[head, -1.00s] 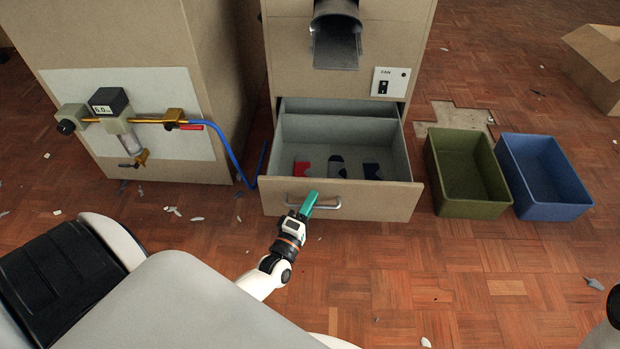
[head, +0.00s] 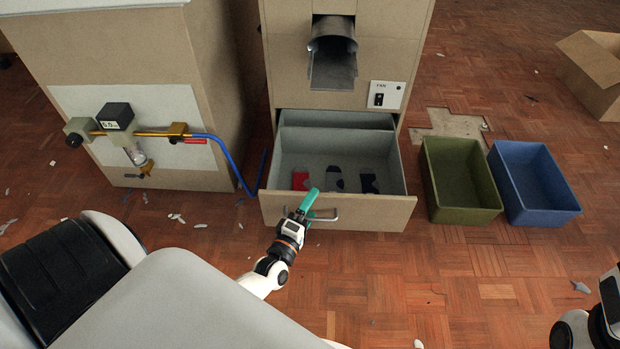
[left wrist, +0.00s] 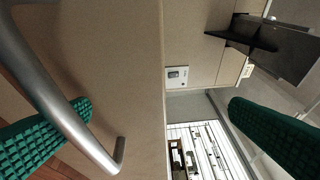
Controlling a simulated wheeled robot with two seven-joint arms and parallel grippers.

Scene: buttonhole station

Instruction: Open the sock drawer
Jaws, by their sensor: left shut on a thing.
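The sock drawer (head: 345,212) stands out from the cabinet, open at the top. Several socks (head: 335,180) in red, grey and dark blue lie on its floor. Contact of the fingers is hard to see. My right gripper is out of view; only part of my right arm shows at lower right.
A metal chute (head: 333,62) and a fan switch panel (head: 386,95) are above the drawer. A green bin (head: 462,211) and a blue bin (head: 542,214) stand to its right. A blue hose (head: 228,160) runs at left. Floor in front is mostly clear, with scraps.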

